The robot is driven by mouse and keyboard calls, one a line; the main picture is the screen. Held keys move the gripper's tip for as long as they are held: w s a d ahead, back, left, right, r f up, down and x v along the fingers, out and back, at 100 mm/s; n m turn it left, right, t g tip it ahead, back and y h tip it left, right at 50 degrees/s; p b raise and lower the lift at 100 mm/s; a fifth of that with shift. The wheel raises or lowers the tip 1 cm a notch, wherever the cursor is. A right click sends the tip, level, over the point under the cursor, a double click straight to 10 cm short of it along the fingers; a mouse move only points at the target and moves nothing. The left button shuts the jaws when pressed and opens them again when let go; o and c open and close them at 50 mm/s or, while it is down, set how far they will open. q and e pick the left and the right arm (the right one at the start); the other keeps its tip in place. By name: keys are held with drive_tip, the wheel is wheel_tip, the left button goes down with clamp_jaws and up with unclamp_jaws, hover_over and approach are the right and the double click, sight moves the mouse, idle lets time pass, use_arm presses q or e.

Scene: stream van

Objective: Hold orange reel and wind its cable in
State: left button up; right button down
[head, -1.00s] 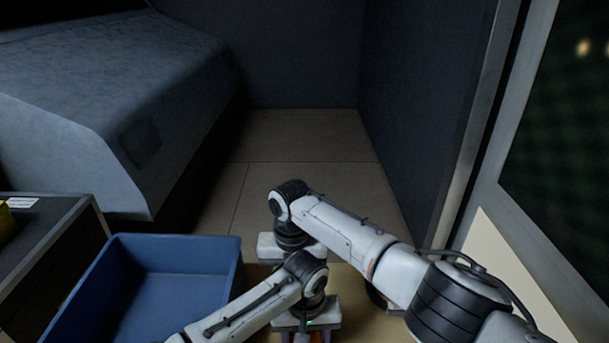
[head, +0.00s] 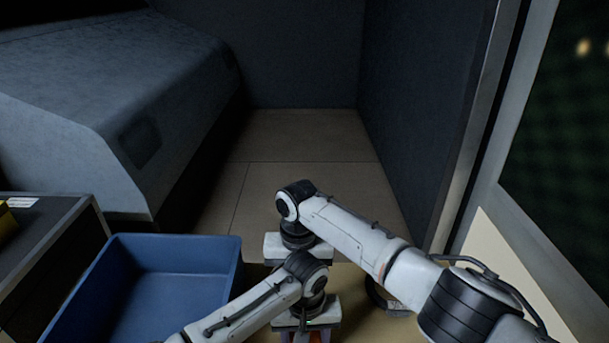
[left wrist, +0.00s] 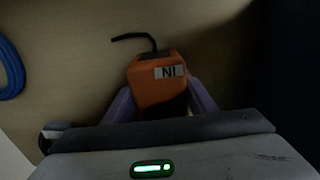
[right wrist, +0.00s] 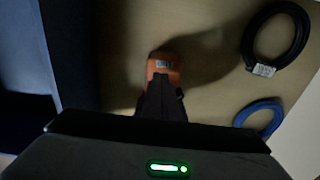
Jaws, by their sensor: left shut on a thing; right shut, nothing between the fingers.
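The orange reel (left wrist: 158,85) sits on the wooden surface in the left wrist view, with a white label reading "IN" upside down. A short dark cable (left wrist: 135,37) sticks out from its far side. My left gripper (left wrist: 160,100) is shut on the reel, one finger on each side. In the right wrist view the orange reel (right wrist: 163,64) shows just beyond my right gripper (right wrist: 160,88), whose fingers are shut together with nothing between them. Whether they touch the reel I cannot tell. In the head view my arms hide most of the reel.
A black cable coil (right wrist: 247,52) with a tag and a blue coil (right wrist: 262,128) lie on the wooden surface. An empty blue bin (head: 190,256) stands left of my arms. A dark case (head: 45,245) is farther left. A wall and window frame bound the right side.

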drive_tip(key=shift+d, duration=1.05)
drive_tip(key=shift+s+d, duration=0.1)
drive_tip(key=shift+d, duration=0.25)
drive_tip(key=shift+s+d+f, duration=0.1)
drive_tip(key=shift+s+d, duration=0.1)
drive_tip(key=shift+d, duration=0.05)
drive_tip(key=shift+w, duration=0.15)
drive_tip(key=shift+w+d, duration=0.1)
drive_tip(key=shift+w, duration=0.05)
drive_tip(key=shift+w+r, duration=0.15)
drive_tip(key=shift+r, duration=3)
